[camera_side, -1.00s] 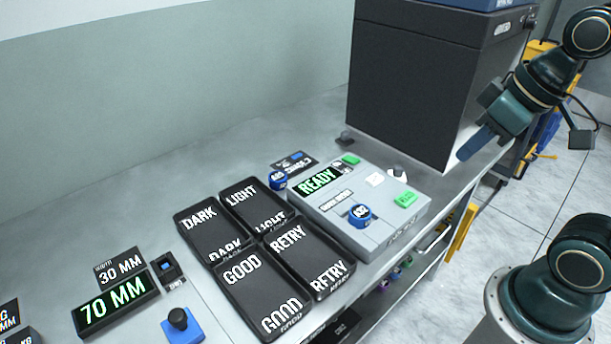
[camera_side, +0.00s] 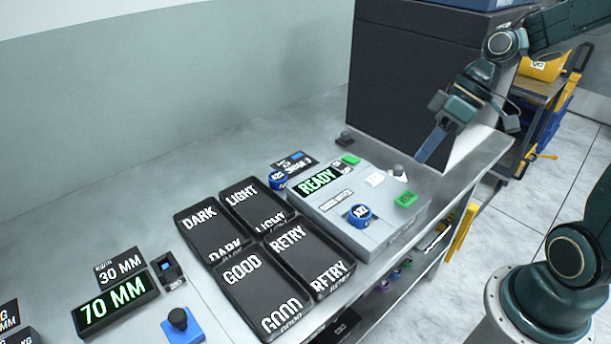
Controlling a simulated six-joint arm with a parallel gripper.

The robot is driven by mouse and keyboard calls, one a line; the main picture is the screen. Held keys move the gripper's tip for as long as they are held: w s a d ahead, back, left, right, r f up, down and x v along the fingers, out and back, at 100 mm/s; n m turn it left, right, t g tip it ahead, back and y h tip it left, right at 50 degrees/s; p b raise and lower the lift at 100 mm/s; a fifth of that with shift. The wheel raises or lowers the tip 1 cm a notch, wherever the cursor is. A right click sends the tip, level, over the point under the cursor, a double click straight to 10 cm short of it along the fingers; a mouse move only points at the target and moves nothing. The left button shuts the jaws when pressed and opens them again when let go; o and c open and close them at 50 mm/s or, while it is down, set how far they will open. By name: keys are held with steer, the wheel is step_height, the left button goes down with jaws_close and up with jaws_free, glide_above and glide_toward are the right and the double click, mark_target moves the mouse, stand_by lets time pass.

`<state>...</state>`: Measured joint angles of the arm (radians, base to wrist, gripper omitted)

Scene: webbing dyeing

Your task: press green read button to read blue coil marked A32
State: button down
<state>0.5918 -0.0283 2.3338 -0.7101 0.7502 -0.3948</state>
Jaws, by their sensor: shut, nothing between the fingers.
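The blue coil (camera_side: 360,216) sits on top of the grey reader box, towards its front; its white mark looks like A32 but is small. The reader's display (camera_side: 318,181) shows READY in green. A green button (camera_side: 405,199) is at the right of the box top. A second green piece (camera_side: 351,160) lies at the box's back edge. My gripper (camera_side: 421,158) is shut and empty, pointing down and left, above and behind the green button at the right, apart from it.
Black trays marked DARK (camera_side: 199,218), LIGHT (camera_side: 241,196), GOOD (camera_side: 240,268) and RETRY (camera_side: 290,238) stand left of the reader. Another blue coil (camera_side: 278,180) is behind it. A large dark cabinet (camera_side: 420,80) stands at the back. A 70 MM display (camera_side: 115,303) is at the left.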

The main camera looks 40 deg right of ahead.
mark_target(412, 196)
steer(key=shift+w+d+f+n+t+y, duration=0.1)
steer(key=shift+w+d+f+t+y, duration=0.05)
steer(key=shift+w+d+f+y, duration=0.45)
steer(key=shift+w+d+f+n+t+y, duration=0.2)
steer(key=shift+d+y, duration=0.25)
steer(key=shift+d, duration=0.35)
steer(key=shift+w+d+f+t+y, duration=0.15)
steer(key=shift+w+d+f+y, duration=0.2)
steer(key=shift+d+f+y, duration=0.3)
steer(key=shift+r, duration=0.15)
steer(key=shift+f, duration=4.4)
steer(key=shift+f, duration=0.9)
steer(key=shift+r, duration=0.9)
steer(key=shift+r, duration=0.1)
